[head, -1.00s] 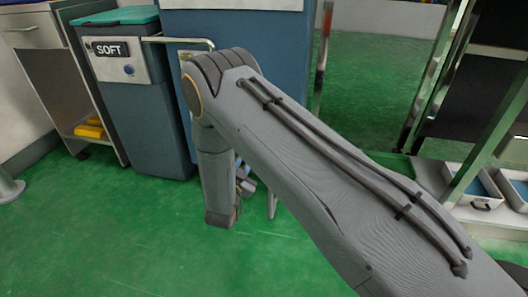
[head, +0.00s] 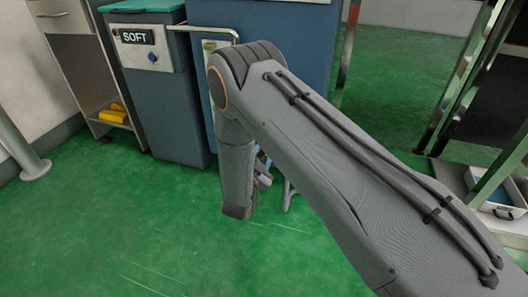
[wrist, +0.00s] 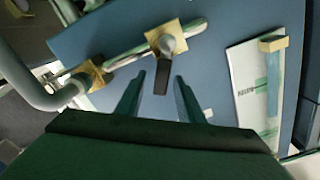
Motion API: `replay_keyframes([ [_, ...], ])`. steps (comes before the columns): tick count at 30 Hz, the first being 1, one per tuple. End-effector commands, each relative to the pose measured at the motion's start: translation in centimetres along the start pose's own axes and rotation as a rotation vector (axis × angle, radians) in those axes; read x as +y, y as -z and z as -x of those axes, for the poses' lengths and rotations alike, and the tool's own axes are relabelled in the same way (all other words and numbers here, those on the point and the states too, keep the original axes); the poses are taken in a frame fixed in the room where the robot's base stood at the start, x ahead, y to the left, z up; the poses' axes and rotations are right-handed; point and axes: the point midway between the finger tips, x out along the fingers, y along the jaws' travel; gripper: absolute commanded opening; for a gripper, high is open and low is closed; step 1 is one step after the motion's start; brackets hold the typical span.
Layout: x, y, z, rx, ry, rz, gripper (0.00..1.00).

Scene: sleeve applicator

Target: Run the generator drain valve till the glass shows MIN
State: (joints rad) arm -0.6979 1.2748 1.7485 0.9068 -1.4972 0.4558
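In the wrist view a valve with a black lever (wrist: 162,80) sits on a brass block at a metal pipe (wrist: 128,48). My gripper (wrist: 160,88) is open, with one finger on each side of the lever's end; I cannot tell if either touches it. A sight glass (wrist: 272,95) with a brass top fitting stands to the right on a white plate (wrist: 240,65). The plate bears a small dark label and green marks; the label and liquid level are not clearly readable.
In the head view a blue unit marked SOFT (head: 165,110) stands left of a larger blue cabinet (head: 290,50). A shelf with yellow items (head: 115,114) is at far left, near a grey post (head: 20,150). White trays (head: 490,190) are at right. Green floor is clear in front.

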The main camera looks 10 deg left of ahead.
Motion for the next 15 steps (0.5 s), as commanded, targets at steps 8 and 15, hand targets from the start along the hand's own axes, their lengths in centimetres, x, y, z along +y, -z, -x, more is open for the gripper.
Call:
replay_keyframes([
  [8,-0.3,0.1,3.4,-0.003,0.003,0.002,0.34],
  [15,-0.2,0.0,6.9,-0.003,0.003,0.002,0.34],
])
